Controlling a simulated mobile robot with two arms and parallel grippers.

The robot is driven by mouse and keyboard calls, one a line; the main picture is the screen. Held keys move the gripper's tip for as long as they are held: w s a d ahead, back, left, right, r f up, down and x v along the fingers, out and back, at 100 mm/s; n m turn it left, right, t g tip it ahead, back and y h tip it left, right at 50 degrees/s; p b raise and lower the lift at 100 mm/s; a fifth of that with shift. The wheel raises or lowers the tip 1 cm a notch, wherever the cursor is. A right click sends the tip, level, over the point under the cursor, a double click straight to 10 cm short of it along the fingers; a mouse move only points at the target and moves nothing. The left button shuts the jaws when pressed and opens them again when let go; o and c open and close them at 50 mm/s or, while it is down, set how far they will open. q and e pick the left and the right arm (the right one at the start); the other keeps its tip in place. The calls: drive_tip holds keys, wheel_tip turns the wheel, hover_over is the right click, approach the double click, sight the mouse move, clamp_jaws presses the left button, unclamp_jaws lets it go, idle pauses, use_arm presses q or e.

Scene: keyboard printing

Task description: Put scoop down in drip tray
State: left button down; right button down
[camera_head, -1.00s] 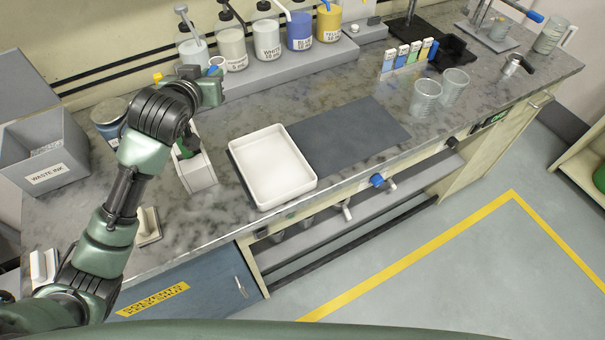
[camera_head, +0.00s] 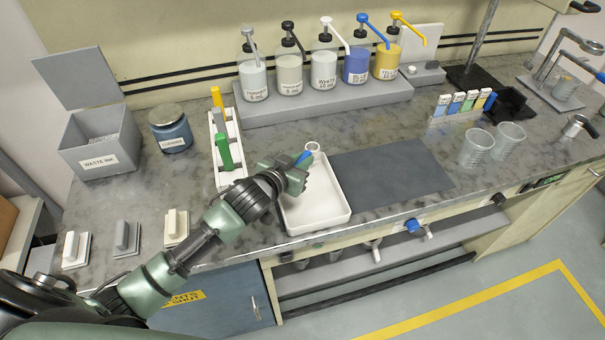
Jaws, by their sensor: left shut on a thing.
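The drip tray (camera_head: 325,207) is a shallow white rectangular tray near the front edge of the bench. My left gripper (camera_head: 297,175) is at the tray's back left corner, shut on the scoop (camera_head: 312,147). The scoop shows a small pale round cup and a bit of blue handle just past the gripper. Its cup is at the tray's back edge in the picture; I cannot tell whether the scoop touches the tray. My gripper hides much of the handle. My right gripper is not in view.
A dark grey mat (camera_head: 390,178) lies right of the tray. A white rack (camera_head: 223,150) with green and yellow-handled tools stands close left of my gripper. Pump bottles (camera_head: 324,68) stand on a grey step behind. Clear beakers (camera_head: 478,148) stand at the right.

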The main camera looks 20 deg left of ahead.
use_arm(q)
drive_tip(key=shift+f, duration=2.8)
drive_tip(key=shift+f, duration=0.15)
drive_tip(key=c, duration=1.4)
unclamp_jaws()
drive_tip(key=b+v, duration=0.1)
drive_tip(key=v, duration=1.1)
